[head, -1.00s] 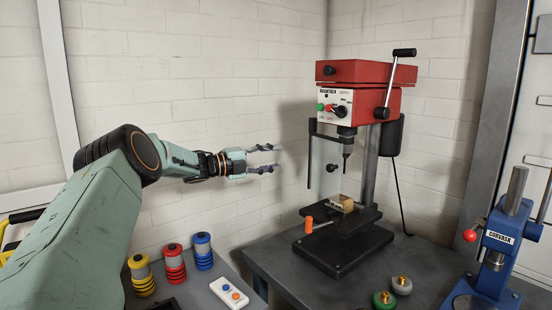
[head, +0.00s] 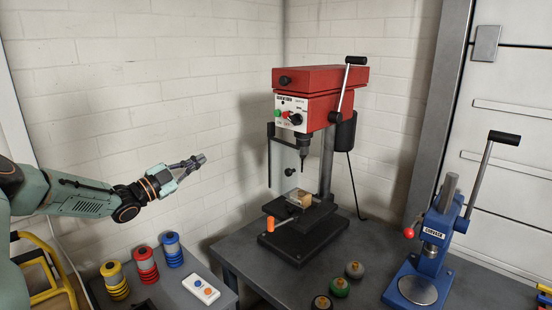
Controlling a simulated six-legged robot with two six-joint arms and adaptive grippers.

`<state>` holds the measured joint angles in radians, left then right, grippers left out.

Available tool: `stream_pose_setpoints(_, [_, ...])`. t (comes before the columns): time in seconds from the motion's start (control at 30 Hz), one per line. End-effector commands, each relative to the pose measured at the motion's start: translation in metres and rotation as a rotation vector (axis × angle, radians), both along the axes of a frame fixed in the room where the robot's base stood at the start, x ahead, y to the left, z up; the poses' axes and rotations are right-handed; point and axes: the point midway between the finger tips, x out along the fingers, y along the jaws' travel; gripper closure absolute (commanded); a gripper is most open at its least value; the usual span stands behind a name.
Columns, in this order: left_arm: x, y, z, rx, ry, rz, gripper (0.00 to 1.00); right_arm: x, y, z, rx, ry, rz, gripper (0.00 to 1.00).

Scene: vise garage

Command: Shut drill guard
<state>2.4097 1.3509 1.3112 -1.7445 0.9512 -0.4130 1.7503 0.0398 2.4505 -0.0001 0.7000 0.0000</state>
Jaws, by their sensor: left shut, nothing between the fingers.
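The red drill press (head: 318,92) stands on the dark bench, with its chuck and bit above a small work block (head: 299,198) on its table. The clear drill guard (head: 283,166) is a see-through panel on the left side of the drill, with a dark knob (head: 289,172) on it. It looks swung out to the side, leaving the bit bare toward me. My left gripper (head: 201,160) is shut and empty, in the air to the left of the guard and clear of it. My right gripper is not in view.
A blue arbor press (head: 430,250) stands at the right of the bench (head: 345,262). Several round knobs, one of them green (head: 340,287), lie in front. Yellow, red (head: 146,262) and blue spools and a white button box (head: 201,290) sit on the lower left surface.

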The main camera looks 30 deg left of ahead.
Motion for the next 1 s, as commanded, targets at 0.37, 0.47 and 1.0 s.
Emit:
stream_pose_setpoints(0.37, [-0.032,-0.147,-0.029,-0.724,0.194,-0.161,1.0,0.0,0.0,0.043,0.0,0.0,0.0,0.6])
stream_pose_setpoints(0.47, [-0.034,-0.171,-0.038,-0.806,0.261,-0.192,1.0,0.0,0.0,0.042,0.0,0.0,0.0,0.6])
stream_pose_setpoints(1.0, [-0.011,-0.175,-0.045,-0.842,0.284,-0.187,1.0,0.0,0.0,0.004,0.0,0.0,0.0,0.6])
